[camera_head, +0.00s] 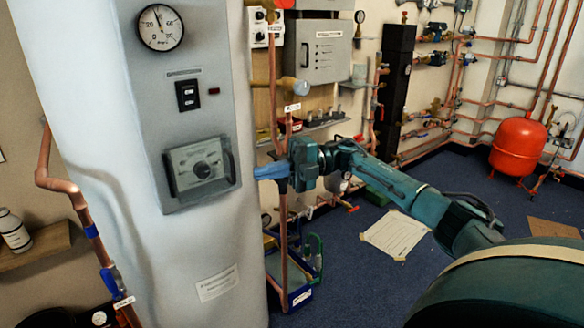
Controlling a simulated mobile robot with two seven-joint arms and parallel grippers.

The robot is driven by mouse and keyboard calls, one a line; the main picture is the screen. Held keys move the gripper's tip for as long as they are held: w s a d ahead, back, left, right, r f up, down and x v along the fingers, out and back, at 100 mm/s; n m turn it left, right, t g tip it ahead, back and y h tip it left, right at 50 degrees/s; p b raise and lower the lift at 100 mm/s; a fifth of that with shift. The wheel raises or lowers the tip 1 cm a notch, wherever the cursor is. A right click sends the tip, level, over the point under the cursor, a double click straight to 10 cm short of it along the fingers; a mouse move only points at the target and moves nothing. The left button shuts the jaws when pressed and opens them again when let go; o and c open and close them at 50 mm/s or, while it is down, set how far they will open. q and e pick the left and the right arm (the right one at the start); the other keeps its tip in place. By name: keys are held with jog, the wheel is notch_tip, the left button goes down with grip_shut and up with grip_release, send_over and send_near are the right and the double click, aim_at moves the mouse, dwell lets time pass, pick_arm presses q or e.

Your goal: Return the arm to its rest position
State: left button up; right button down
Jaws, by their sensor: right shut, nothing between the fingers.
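My right arm (400,190) is teal and reaches in from the lower right. It stretches out towards the white cylinder tank. My right gripper (268,172) is at its far end, in front of the vertical copper pipe and beside the tank's right edge. Its light blue tip points left. The fingers look closed, with nothing seen held between them. Whether the tip touches the tank or the pipe cannot be told. My left gripper is not in view.
The white tank (110,130) with a gauge (160,27) and control panel fills the left. A copper pipe (283,235) stands by the gripper. A red vessel (517,147) stands at the back right. A paper sheet (396,234) lies on the otherwise fairly open blue floor.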

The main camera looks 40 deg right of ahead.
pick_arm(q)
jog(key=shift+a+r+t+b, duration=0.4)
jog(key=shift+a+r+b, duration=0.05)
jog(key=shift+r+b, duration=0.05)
pick_arm(e)
jog(key=w+d, duration=0.1)
jog(key=d, duration=0.5)
jog(key=shift+f, duration=0.25)
